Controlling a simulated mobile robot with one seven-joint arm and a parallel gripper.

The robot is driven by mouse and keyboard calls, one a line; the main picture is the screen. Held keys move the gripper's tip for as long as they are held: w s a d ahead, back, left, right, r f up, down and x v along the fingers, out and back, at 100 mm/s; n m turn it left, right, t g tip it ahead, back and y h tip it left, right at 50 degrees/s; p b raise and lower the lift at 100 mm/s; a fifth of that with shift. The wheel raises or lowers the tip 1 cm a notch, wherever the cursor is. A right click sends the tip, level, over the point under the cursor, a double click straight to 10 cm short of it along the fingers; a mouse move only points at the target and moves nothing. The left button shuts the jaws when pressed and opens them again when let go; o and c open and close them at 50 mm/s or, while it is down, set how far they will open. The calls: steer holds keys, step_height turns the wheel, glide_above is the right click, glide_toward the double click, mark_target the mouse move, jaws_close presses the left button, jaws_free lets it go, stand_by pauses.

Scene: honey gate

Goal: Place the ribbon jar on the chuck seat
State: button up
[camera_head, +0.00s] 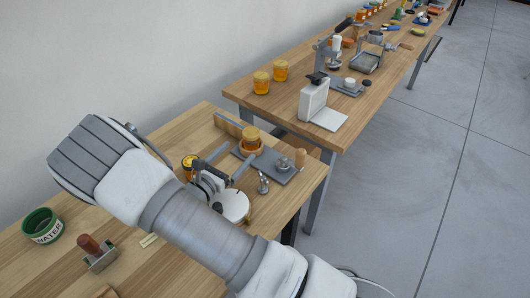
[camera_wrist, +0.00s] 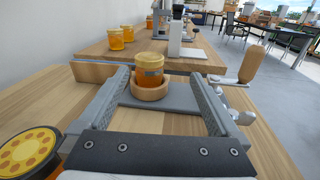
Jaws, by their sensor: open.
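An amber jar with a yellow lid (camera_head: 250,134) stands upright in a round wooden ring seat (camera_head: 251,149) on a grey plate (camera_head: 279,174). The jar (camera_wrist: 149,69), ring (camera_wrist: 150,92) and plate (camera_wrist: 160,104) also show in the wrist view. I see no clear ribbon on this jar. My gripper (camera_wrist: 158,76) is open, its fingers on either side of the jar in the picture; I see no finger touching it. My gripper (camera_head: 241,151) also shows in the head view, partly hidden by my arm. A second jar with a patterned yellow lid (camera_wrist: 28,152) stands left of my gripper.
A wooden handle (camera_wrist: 252,66) and metal clamp parts rise right of the plate. A green WATER bowl (camera_head: 42,226) and a wooden-handled tool (camera_head: 93,251) are at left. The farther table holds two amber jars (camera_head: 262,82) and a white device (camera_head: 313,99). A gap separates the tables.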

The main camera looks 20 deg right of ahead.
steer(key=s+d+r+m+g+y, duration=0.3)
steer(key=s+d+r+m+g, duration=0.85)
steer(key=m, duration=0.35)
steer(key=s+a+r+m+t+y, duration=0.2)
steer(key=s+r+m+y, duration=0.3)
steer(key=s+r, duration=0.1)
steer(key=s+a+r+m+t+y, duration=0.3)
steer(key=s+r+m, duration=0.3)
steer(key=s, duration=0.3)
steer(key=shift+y, duration=0.9)
steer(key=shift+s+r, duration=0.1)
step_height(320, 180, up, 3)
steer(key=p, duration=0.3)
steer(key=shift+r, duration=0.1)
